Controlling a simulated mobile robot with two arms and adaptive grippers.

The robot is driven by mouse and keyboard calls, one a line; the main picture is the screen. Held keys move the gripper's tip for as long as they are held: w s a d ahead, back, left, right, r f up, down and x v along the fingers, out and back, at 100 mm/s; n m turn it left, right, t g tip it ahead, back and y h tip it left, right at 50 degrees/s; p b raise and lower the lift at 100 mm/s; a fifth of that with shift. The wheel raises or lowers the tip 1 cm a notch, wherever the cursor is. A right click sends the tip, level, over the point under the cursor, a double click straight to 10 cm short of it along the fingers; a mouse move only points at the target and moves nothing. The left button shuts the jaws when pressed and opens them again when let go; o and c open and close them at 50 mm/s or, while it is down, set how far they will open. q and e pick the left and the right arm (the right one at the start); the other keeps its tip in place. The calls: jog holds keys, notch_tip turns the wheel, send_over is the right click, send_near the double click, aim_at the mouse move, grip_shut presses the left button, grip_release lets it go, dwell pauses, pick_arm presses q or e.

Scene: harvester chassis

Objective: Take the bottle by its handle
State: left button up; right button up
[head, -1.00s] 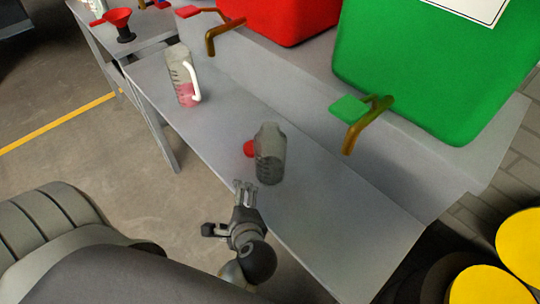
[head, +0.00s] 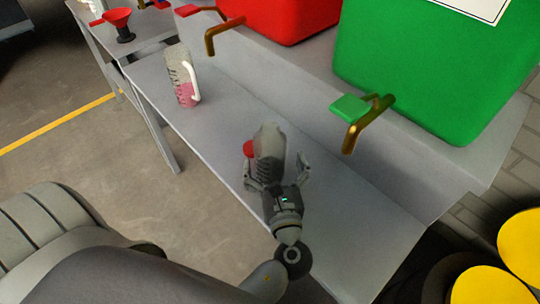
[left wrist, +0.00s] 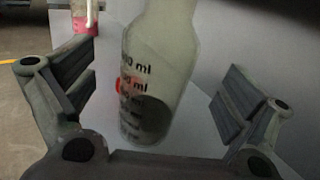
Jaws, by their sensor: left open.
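A grey translucent bottle (head: 268,143) with dark volume marks stands on the grey bench. My left gripper (head: 276,168) is open, with one finger on each side of the bottle's lower part. In the left wrist view the bottle (left wrist: 158,70) stands between the two spread fingers, with gaps on both sides. No handle shows on this bottle, and its far side is hidden. A second clear container (head: 183,78) with a white handle and pink liquid stands farther left on the bench. My right gripper is not in view.
A red round object (head: 249,148) is just left of the bottle. A green tank (head: 430,75) and a red tank (head: 285,15) with brass taps stand behind on a raised ledge. The bench right of the bottle is clear.

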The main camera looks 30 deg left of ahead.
aim_at(270, 146)
pick_arm(q)
jog(key=b+x, duration=0.1)
jog(key=x, duration=0.4)
jog(key=shift+w+a, duration=0.1)
jog(key=shift+a, duration=0.05)
jog(key=shift+r, duration=0.1)
jog(key=shift+c, duration=0.2)
jog(key=c, duration=1.3)
jog(key=shift+r, duration=0.1)
